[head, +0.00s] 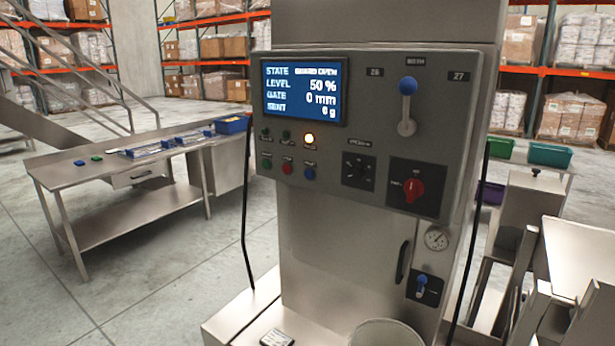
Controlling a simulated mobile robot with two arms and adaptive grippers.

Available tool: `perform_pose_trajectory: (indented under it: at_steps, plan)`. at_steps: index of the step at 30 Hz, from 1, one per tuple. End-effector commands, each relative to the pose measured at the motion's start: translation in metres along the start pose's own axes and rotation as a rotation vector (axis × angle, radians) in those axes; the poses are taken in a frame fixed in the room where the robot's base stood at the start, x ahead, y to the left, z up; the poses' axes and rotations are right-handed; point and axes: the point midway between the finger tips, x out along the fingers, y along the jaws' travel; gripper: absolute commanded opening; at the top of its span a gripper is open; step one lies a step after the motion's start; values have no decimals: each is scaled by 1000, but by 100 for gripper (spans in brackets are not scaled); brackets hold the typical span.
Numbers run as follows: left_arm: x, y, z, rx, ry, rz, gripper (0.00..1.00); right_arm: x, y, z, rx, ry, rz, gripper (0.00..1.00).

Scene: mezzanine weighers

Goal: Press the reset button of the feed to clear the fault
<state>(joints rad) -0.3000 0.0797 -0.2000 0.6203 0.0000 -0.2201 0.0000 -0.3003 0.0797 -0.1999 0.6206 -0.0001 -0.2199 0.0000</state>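The feed's grey control panel (350,110) faces me on a steel column. Its blue screen (303,89) appears to read STATE GUARD OPEN, LEVEL 50 %, GATE 0 mm, SENT 0 g. Under the lamps are a green button (267,163), a red button (287,168) and a blue button (309,174). Their labels are too small to read, so I cannot tell which is reset. Neither of my grippers is in view.
The panel also carries a blue-knobbed lever (408,87), a black dial (358,169) and a red rotary switch (414,190). Lower are a gauge (436,238), a blue toggle (421,284) and a round pale container (386,334). A steel bench (100,172) stands left; metal frames stand right.

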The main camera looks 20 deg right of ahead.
Motion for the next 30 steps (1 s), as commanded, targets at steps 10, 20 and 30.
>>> perform_pose_trajectory:
  at_steps: [10, 20, 30]
  plan:
    - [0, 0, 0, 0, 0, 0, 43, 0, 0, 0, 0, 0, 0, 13]
    - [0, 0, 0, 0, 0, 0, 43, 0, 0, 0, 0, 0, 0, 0]
    - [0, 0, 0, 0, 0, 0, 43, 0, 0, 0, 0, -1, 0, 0]
